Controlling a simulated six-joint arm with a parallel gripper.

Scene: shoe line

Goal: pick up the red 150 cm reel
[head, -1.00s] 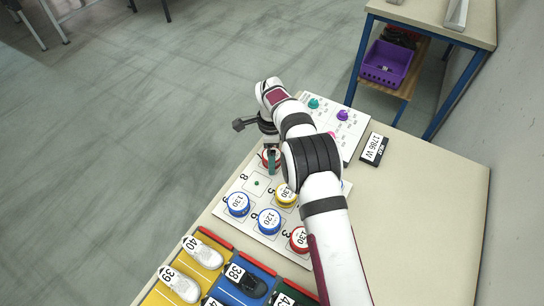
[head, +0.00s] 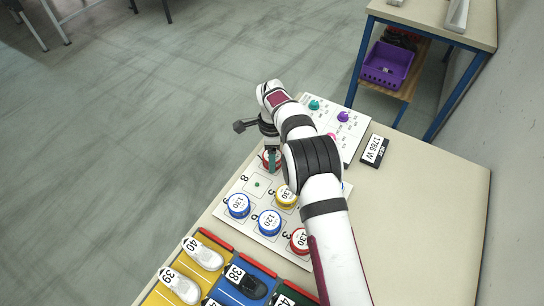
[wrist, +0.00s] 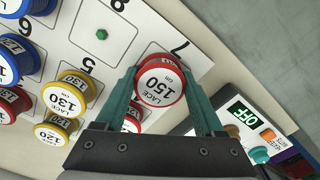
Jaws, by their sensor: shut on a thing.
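The red 150 cm reel (wrist: 160,84) is between the green fingers of my gripper (wrist: 162,92) in the wrist view, its label reading LACE 150 cm. The fingers are shut on its two sides. It is over the white reel board (wrist: 140,35), near the cell marked 7. Whether its underside touches the board cannot be told. In the head view my gripper (head: 271,158) is at the far end of the board, and the arm covers part of the reel.
Yellow, blue and red reels stand close by on the board, among them a blue 120 reel (head: 269,221) and a yellow 130 reel (wrist: 66,94). A cell with a green peg (wrist: 102,34) is bare. A device reading OFF (wrist: 244,118) is right of my gripper.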

